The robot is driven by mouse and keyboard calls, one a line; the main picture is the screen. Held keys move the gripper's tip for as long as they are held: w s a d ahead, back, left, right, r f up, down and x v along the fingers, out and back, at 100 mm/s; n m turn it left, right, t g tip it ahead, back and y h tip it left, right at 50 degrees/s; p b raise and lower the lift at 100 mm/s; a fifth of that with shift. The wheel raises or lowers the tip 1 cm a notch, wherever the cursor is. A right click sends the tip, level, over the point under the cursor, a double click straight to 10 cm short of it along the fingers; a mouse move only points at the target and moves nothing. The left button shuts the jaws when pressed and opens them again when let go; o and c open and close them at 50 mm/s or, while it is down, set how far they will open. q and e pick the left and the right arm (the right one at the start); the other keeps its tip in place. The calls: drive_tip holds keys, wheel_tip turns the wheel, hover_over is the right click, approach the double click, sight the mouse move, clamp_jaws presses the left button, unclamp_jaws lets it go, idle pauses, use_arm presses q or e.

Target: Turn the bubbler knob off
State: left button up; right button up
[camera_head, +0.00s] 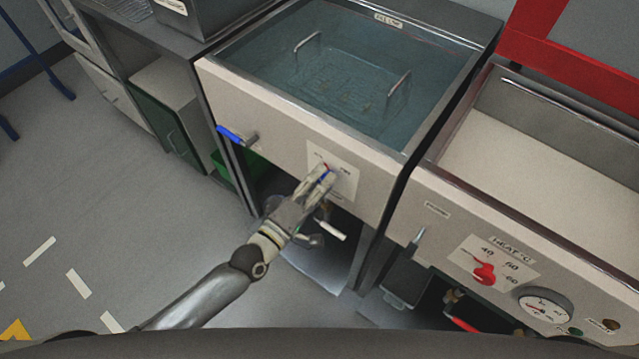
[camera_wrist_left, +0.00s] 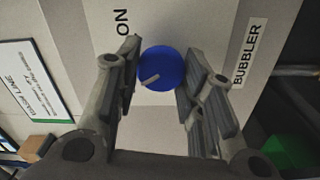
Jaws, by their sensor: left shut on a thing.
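The bubbler knob (camera_wrist_left: 165,62) is round and blue with a pale pointer line, and it sits on a pale panel plate. Just its edge shows at the fingertips in the head view. "ON" is printed above and left of it in the wrist view, and a BUBBLER label (camera_wrist_left: 248,55) is at its right. My left gripper (camera_head: 325,176) is at the front panel of the water tank (camera_head: 270,120), with its fingers shut on the knob from both sides. My right gripper is not in view.
A blue-handled lever (camera_head: 232,133) sticks out left of my left gripper. A second basin at right has a red heat knob (camera_head: 484,272) and a round dial (camera_head: 546,303). A white-handled valve (camera_head: 330,230) is below the gripper. The floor at left is open.

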use_arm(q)
drive_tip(key=shift+f+n+b, duration=0.1)
drive_tip(key=shift+n+b, duration=0.25)
drive_tip(key=shift+n, duration=0.75)
drive_tip(key=o, duration=1)
drive_tip(key=v, duration=1.2)
